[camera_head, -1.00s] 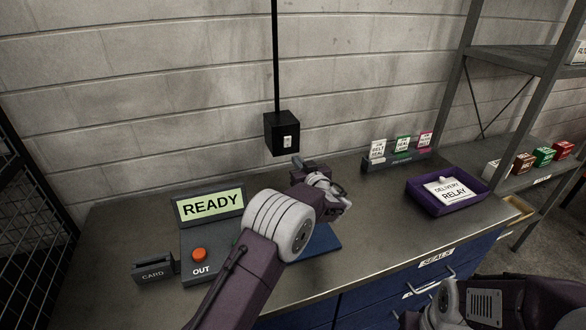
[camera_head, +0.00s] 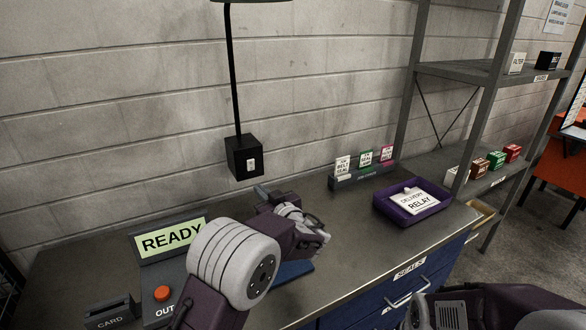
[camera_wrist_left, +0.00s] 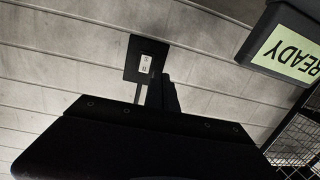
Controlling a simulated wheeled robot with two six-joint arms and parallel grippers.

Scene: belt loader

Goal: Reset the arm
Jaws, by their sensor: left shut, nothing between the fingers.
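My left arm comes in from the bottom left of the head view and bends over the bench. Its gripper (camera_head: 264,193) is above the back of the bench, below and slightly right of the black switch box on the wall. It is shut and empty. In the left wrist view the dark closed fingers (camera_wrist_left: 161,95) point up the picture towards the switch box (camera_wrist_left: 146,62), apart from it as far as I can tell. Part of my right arm shows at the bottom right of the head view; its gripper is out of sight.
The READY display (camera_head: 170,239), orange button (camera_head: 162,293) and card holder (camera_head: 108,314) are at the left. The seal rack (camera_head: 361,175) and purple tray (camera_head: 376,207) with a delivery relay card stand right. Grey shelving (camera_head: 452,70) rises beyond.

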